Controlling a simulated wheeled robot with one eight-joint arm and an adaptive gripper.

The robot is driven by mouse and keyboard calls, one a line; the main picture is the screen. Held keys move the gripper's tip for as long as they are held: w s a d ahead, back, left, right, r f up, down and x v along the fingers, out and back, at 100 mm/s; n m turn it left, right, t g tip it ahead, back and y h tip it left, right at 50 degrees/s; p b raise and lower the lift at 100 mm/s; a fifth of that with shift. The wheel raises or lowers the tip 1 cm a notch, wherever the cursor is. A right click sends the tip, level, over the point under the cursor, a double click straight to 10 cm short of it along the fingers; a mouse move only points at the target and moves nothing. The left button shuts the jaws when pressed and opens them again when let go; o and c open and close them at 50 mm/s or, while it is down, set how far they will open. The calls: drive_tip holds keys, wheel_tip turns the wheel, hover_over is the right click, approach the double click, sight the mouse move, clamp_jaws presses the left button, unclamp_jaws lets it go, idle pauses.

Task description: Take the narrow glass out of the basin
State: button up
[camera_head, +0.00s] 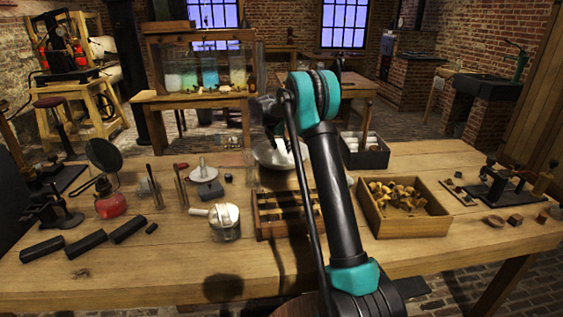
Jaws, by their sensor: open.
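The pale basin (268,157) stands near the far edge of the workbench, in the middle of the view. My arm covers its right part. Something pale shows inside the basin, but I cannot tell whether it is the narrow glass. My gripper (274,136) is above the basin's far side, pointing down, open. I see nothing held in it, though it is small, dark and partly hidden by my arm.
A slotted wooden tray (262,229) stands in front of the basin. A wooden box (398,227) of small pieces and a dark box (371,159) with white cylinders are right. The bench's front strip is mostly clear.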

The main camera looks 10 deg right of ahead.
sight(283, 154)
drive_tip(key=x, duration=0.5)
drive_tip(key=shift+f, duration=0.15)
clamp_jaws()
